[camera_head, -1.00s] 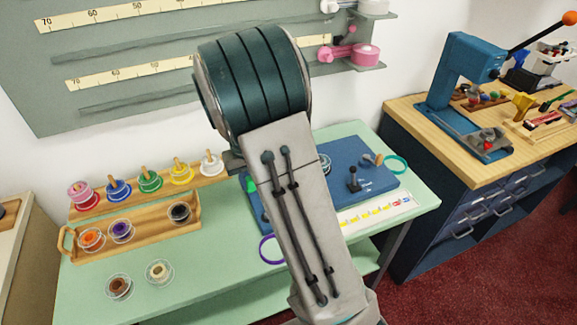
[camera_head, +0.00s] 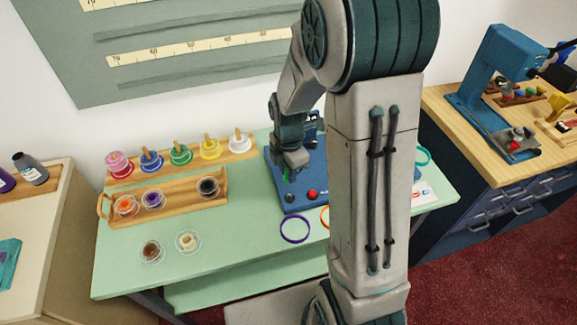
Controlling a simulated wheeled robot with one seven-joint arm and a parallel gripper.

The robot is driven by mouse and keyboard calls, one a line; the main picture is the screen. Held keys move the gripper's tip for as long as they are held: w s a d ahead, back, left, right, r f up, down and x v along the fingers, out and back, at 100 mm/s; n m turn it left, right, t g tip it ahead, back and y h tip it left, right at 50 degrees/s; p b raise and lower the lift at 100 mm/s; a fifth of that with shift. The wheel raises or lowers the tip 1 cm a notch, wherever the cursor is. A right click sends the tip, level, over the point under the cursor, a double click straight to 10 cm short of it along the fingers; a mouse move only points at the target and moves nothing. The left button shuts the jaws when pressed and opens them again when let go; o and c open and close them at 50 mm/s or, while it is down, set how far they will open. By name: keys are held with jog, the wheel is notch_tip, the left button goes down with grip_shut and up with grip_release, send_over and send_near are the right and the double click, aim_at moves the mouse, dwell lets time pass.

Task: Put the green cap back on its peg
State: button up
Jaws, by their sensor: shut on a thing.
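My gripper (camera_head: 288,170) points down over the left part of a blue board (camera_head: 283,204) on the pale green table. A small bit of green, the green cap (camera_head: 287,175), shows at its fingertips, and the gripper is shut on it. The fingers hide most of the cap. I cannot tell whether it touches the board or is held just above it. I cannot make out the cap's peg; my gripper and arm cover much of the board. A red knob (camera_head: 311,193) and a dark blue knob (camera_head: 292,197) stand at the board's front edge.
A wooden rack (camera_head: 130,177) holds several coloured spools on pegs, including a green one (camera_head: 180,154). A wooden tray (camera_head: 180,201) stands before it. A purple ring (camera_head: 295,229) lies in front of the board. A blue press (camera_head: 490,75) stands on the right bench.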

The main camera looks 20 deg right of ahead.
aim_at(289, 195)
jog(key=shift+s+r+n, duration=0.25)
jog(key=shift+s+n, duration=0.1)
jog(key=shift+n, duration=0.75)
jog(key=shift+s+f+n, duration=0.1)
jog(key=shift+f+n, duration=0.05)
jog(key=shift+n, duration=0.15)
jog(key=shift+f+b, duration=2.1)
jog(key=shift+f, duration=0.65)
jog(key=shift+f, duration=0.15)
jog(key=shift+f+b, duration=0.95)
jog(key=shift+f, duration=0.1)
jog(key=o, duration=1)
